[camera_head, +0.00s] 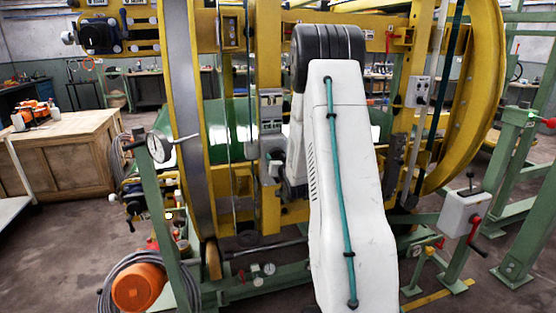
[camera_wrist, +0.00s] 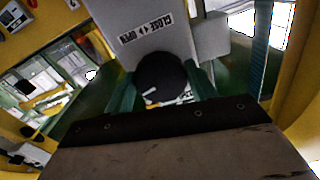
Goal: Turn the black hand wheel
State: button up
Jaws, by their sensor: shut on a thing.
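The black hand wheel (camera_wrist: 158,72) is in the upper middle of the wrist view, in front of a grey plate (camera_wrist: 140,28) marked CLOSE and OPEN, which reads upside down here. My gripper (camera_wrist: 164,84) has its green fingers on either side of the wheel and is shut on it. A small pale mark shows on the wheel's face. In the head view my white arm reaches toward the yellow ring machine (camera_head: 182,90). My gripper and the wheel cannot be made out there.
In the head view, a dial gauge (camera_head: 158,146) on a green post and an orange motor (camera_head: 138,286) stand at the left. A grey control box with a red crank (camera_head: 475,232) stands at the right. A wooden bench (camera_head: 65,160) is farther left.

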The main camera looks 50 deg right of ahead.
jog(key=m, duration=0.6)
jog(key=shift+a, duration=0.1)
jog(key=m, duration=0.4)
jog(key=shift+r+m, duration=0.1)
jog(key=shift+m, duration=0.3)
dwell(0.4)
jog(key=o, duration=1)
jog(key=shift+a, duration=0.1)
jog(key=v, duration=0.7)
jog(key=shift+s, duration=0.3)
